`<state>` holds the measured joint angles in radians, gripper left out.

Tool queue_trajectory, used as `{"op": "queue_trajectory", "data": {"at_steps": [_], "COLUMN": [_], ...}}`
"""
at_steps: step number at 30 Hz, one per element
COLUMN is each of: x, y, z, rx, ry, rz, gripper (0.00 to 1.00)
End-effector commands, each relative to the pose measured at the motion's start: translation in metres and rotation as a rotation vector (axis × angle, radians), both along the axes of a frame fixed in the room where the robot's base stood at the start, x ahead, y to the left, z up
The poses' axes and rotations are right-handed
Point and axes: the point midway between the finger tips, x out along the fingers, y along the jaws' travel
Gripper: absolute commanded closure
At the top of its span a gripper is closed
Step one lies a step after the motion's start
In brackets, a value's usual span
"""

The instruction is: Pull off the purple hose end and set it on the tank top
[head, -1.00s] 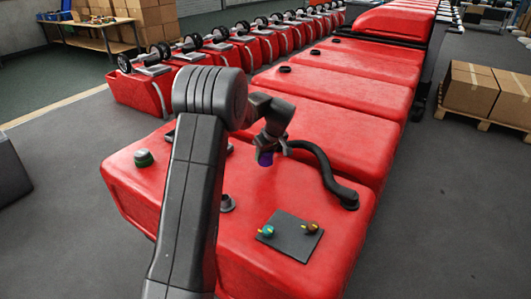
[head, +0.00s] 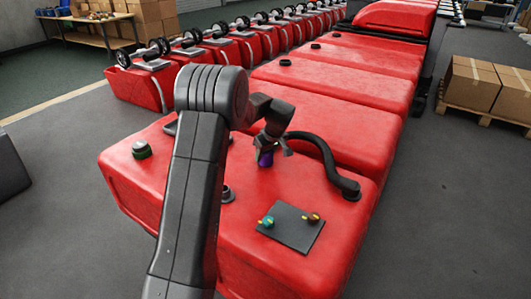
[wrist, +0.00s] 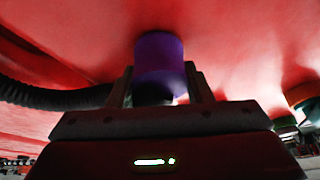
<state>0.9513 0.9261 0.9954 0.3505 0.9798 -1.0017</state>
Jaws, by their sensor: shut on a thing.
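The purple hose end (head: 265,160) is held between the fingers of my gripper (head: 270,148), over the near red tank top (head: 180,200). In the wrist view the purple cuff (wrist: 158,58) sits between both fingers, with the red surface close beyond it. I cannot tell whether it touches the tank. The black hose (head: 325,155) arches from the gripper to a fitting at the tank's right side. A dark round port (head: 228,193) stands on the tank left of the hose end, with no hose on it, partly beside my arm.
A dark panel (head: 291,228) with a teal knob (head: 267,221) and a brown knob (head: 312,217) lies at the front right. Bare red top lies between the port and panel.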

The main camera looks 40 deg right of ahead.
Motion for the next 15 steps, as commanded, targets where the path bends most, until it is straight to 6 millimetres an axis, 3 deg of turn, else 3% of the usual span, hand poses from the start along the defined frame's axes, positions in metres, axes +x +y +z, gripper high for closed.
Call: {"op": "queue_trajectory", "data": {"at_steps": [8, 9, 12, 15], "x": [0.0001, 0.0001, 0.0001, 0.0], "y": [-0.0001, -0.0001, -0.0001, -0.0001], "z": [-0.0023, -0.0023, -0.0022, -0.0023], "rx": [0.0, 0.0, 0.0, 0.0], "ry": [0.0, 0.0, 0.0, 0.0], "rz": [0.0, 0.0, 0.0, 0.0], "gripper": [0.81, 0.52, 0.33, 0.29]}}
